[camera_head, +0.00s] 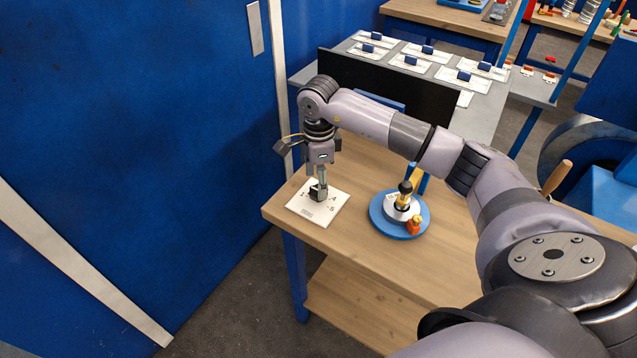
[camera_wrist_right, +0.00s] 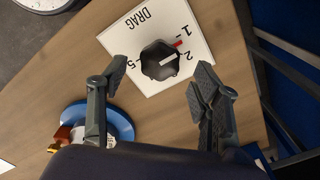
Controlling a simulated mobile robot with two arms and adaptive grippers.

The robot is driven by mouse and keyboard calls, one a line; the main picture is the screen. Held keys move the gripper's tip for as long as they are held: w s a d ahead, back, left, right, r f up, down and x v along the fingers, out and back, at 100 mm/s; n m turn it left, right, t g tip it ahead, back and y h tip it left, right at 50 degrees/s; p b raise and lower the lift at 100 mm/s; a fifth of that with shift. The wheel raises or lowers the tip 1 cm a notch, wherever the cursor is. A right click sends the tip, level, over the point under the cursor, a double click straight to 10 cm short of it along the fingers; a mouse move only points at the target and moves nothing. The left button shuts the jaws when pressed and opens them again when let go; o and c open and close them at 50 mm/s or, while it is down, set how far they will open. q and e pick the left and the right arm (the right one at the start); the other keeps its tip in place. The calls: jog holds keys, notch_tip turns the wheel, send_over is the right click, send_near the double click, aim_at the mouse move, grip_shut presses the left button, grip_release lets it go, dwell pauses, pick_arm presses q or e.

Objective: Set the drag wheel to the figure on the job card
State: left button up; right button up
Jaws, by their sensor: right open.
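The drag wheel is a dark faceted knob (camera_wrist_right: 158,61) on a white plate (camera_wrist_right: 133,30) marked DRAG, with 1, 2 and 5 readable in the right wrist view. A pale pointer line on the knob lies near the 2, and a small red mark sits by the scale between 1 and 2. In the head view the plate (camera_head: 330,212) lies near the wooden table's left corner. My right gripper (camera_head: 319,189) points down over the knob. Its open fingers (camera_wrist_right: 160,76) stand on either side of the knob, apart from it. I cannot make out a readable job card. My left gripper is out of view.
A blue round base (camera_head: 379,222) with a metal, black and yellow fitting stands right of the plate on the wooden table (camera_head: 440,265). A dark upright panel (camera_head: 425,92) stands behind. Beyond it, a grey bench (camera_head: 487,118) holds several white cards with blue blocks. A blue wall is at left.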

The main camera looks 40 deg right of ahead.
jog(key=shift+f, duration=1.5)
jog(key=shift+c, duration=0.3)
jog(key=c, duration=1.1)
jog(key=shift+m, duration=0.5)
jog(key=m+b, duration=0.1)
jog(key=m, duration=0.1)
jog(key=shift+m, duration=0.4)
jog(key=m+b, duration=0.1)
jog(key=m, duration=0.3)
jog(key=shift+m, duration=0.7)
